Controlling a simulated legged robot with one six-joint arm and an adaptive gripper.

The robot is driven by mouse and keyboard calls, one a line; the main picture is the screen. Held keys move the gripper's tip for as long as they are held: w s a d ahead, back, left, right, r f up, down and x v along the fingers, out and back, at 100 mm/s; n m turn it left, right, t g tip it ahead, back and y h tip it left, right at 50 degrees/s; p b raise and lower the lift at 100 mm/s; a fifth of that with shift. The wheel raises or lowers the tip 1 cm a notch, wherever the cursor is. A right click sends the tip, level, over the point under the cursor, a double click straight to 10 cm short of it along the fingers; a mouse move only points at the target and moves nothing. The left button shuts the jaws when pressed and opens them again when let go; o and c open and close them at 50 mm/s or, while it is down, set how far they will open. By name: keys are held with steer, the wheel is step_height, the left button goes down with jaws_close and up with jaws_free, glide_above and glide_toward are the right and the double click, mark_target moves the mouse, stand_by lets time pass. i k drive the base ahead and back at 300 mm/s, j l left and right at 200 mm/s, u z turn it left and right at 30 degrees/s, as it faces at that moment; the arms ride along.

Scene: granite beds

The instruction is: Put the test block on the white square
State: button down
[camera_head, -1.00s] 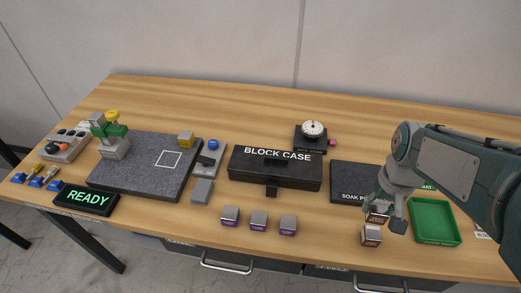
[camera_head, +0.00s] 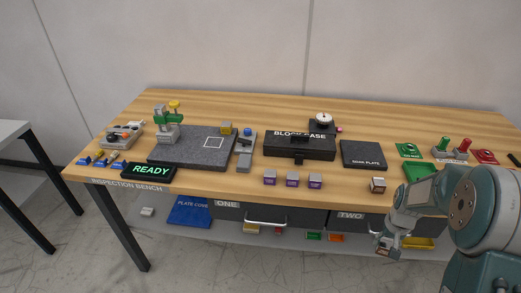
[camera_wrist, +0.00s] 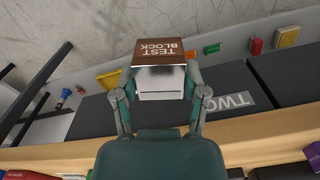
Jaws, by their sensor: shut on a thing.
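My gripper (camera_head: 386,247) is shut on the test block (camera_wrist: 160,52), a metallic block with a brown "TEST BLOCK" label, seen between the fingers in the wrist view. In the head view the gripper is at the lower right, in front of the bench's front edge, clear of the top; the block (camera_head: 382,252) shows small at its tip. The white square (camera_head: 214,137) is a thin outline on the dark granite plate (camera_head: 178,155), at the left of the bench, far left of my gripper.
Another brown-labelled block (camera_head: 378,185) stands near the front edge. Three purple-labelled blocks (camera_head: 292,180) stand left of it.

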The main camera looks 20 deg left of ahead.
mark_target(214, 142)
steer(key=j, duration=0.65)
steer(key=k+j, duration=0.1)
steer(key=j, duration=0.55)
